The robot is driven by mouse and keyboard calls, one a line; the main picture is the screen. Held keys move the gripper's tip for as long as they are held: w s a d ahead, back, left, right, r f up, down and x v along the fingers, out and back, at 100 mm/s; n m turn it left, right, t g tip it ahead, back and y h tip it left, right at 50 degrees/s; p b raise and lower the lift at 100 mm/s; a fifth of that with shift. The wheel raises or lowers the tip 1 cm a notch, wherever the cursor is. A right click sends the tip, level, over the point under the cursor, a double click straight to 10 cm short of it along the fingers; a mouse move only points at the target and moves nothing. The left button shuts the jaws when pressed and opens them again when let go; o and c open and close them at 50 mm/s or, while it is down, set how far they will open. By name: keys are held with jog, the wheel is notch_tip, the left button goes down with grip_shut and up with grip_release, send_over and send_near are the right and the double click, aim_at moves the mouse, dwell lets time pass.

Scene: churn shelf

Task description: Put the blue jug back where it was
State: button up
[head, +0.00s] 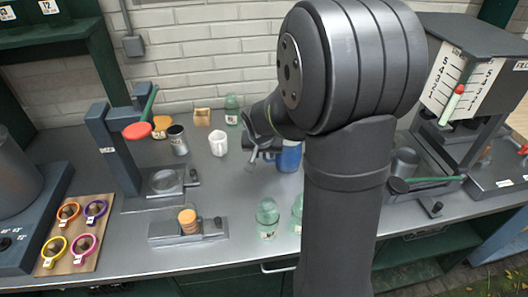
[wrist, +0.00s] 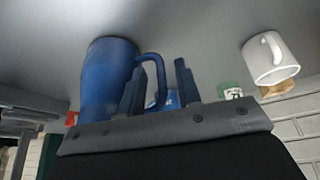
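The blue jug (head: 290,157) stands on the grey worktop in the head view, partly hidden behind my arm. In the wrist view the jug (wrist: 104,78) is at the left, with its handle (wrist: 162,75) pointing right. My gripper (head: 262,150) is beside the jug, on its left in the head view. In the wrist view my gripper's fingers (wrist: 167,64) are apart, and the handle shows in the gap between them. I cannot tell whether either finger touches it.
A white mug (head: 218,144) stands left of my gripper, with a metal cup (head: 177,140) and a wooden block (head: 202,117) nearby. Green bottles (head: 267,217) stand at the front edge. A dark stand (head: 117,150) is at the left.

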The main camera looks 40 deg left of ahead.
jog(key=shift+s+r, duration=0.1)
jog(key=shift+r, duration=0.4)
jog(key=v, duration=1.1)
jog(key=shift+r, duration=0.15)
jog(key=shift+d, duration=0.1)
jog(key=x, duration=1.2)
jog(key=shift+s+f, duration=0.1)
jog(key=shift+f, duration=0.15)
jog(key=shift+r, duration=0.2)
jog(key=shift+r, duration=0.1)
